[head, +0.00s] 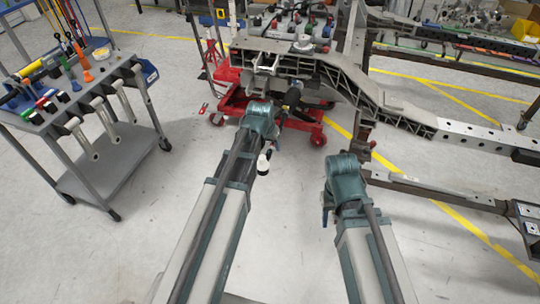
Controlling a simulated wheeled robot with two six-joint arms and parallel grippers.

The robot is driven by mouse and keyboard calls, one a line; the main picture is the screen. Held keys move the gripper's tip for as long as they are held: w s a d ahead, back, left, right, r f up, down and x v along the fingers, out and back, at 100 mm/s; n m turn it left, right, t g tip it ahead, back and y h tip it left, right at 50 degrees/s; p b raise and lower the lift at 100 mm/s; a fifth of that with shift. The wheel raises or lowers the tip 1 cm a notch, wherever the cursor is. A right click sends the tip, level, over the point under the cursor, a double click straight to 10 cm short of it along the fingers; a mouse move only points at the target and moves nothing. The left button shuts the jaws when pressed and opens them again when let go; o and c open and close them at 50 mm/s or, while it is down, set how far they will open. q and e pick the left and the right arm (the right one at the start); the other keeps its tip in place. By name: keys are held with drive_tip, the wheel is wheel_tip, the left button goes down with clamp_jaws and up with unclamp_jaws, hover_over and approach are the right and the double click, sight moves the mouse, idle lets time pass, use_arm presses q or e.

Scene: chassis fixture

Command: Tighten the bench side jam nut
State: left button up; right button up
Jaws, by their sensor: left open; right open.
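The grey chassis fixture (395,112) runs from the upper middle to the right, with a bracketed end (268,62) above the red stand. The bench side jam nut is too small to pick out in the head view. I see nothing held in either gripper.
A grey tool cart (110,165) with several tools stands at the left. A red wheeled stand (235,103) is under the fixture's near end. A lower rail (440,192) juts out at the right. The floor (130,245) between cart and arms is clear.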

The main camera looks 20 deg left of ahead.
sight(270, 148)
use_arm(q)
drive_tip(key=shift+b+x, duration=0.9)
drive_tip(key=shift+x, duration=0.6)
use_arm(e)
wheel_tip(270, 148, down, 3)
drive_tip(key=shift+r, duration=0.1)
